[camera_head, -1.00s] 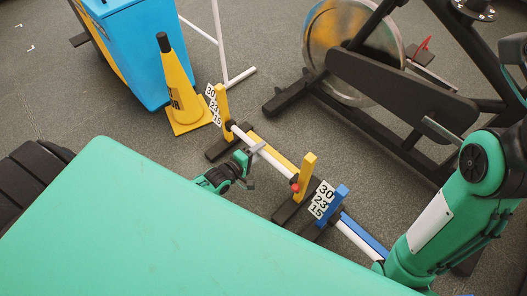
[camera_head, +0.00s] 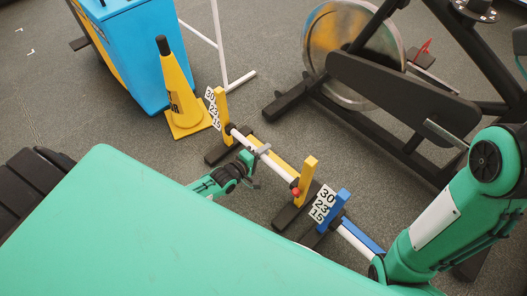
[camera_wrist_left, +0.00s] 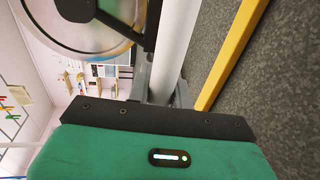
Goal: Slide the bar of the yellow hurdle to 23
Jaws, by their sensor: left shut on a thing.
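The yellow hurdle has a left post (camera_head: 221,103) and a right post (camera_head: 308,173). A white number plate (camera_head: 212,108) by the left post reads 30, 23, 15 from top to bottom. Its white bar (camera_head: 279,168) runs between the posts, with a red knob (camera_head: 296,192) near the right end. I cannot tell exactly which number the bar is level with. My left gripper (camera_head: 260,152) is shut on the bar left of its middle. In the left wrist view the bar (camera_wrist_left: 178,40) passes between the fingers (camera_wrist_left: 160,88). My right gripper is out of view.
A blue hurdle (camera_head: 342,199) with its own number plate (camera_head: 322,202) stands close to the right. A yellow cone (camera_head: 177,87) and blue box (camera_head: 128,50) stand at the left. An exercise bike (camera_head: 395,85) is behind. A green surface (camera_head: 130,220) fills the front.

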